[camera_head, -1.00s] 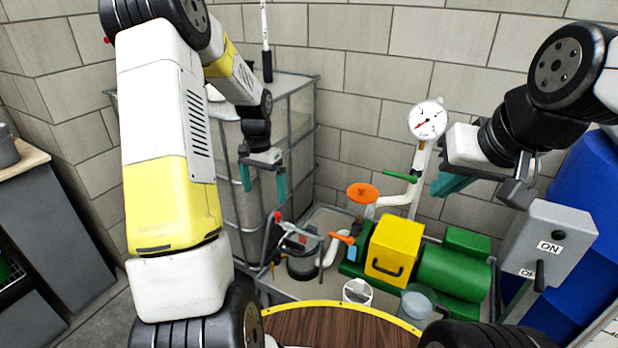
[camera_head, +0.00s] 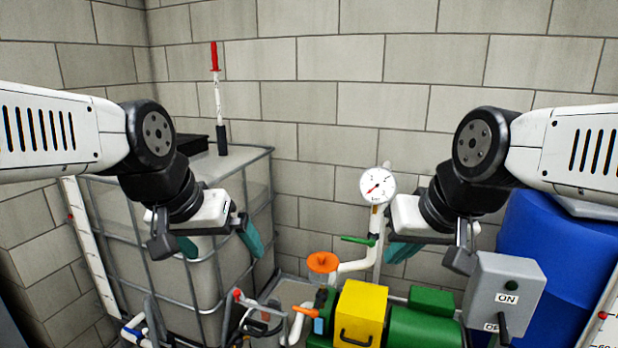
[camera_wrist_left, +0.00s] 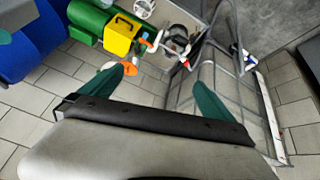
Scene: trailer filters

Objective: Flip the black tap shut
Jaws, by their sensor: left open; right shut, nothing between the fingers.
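I cannot pick out a black tap for certain. In the left wrist view, a small dark part with blue and white pieces (camera_wrist_left: 243,55) sits by the tank's cage foot, too small to read. In the head view, blue and white fittings (camera_head: 135,332) show low at the left. My left gripper (camera_head: 220,245) is open and empty in front of the caged tank (camera_head: 238,268), above these fittings. Its two teal fingers also show apart in the left wrist view (camera_wrist_left: 160,92). My right gripper (camera_head: 405,250) is shut and empty, right of the gauge pipe.
A gauge (camera_head: 377,186), an orange valve handle (camera_head: 322,262) and a green lever (camera_head: 358,240) stand near the yellow box (camera_head: 360,312) and green pump (camera_head: 425,328). A grey switch box (camera_head: 505,290) with a black lever and a blue barrel (camera_head: 560,260) are at the right.

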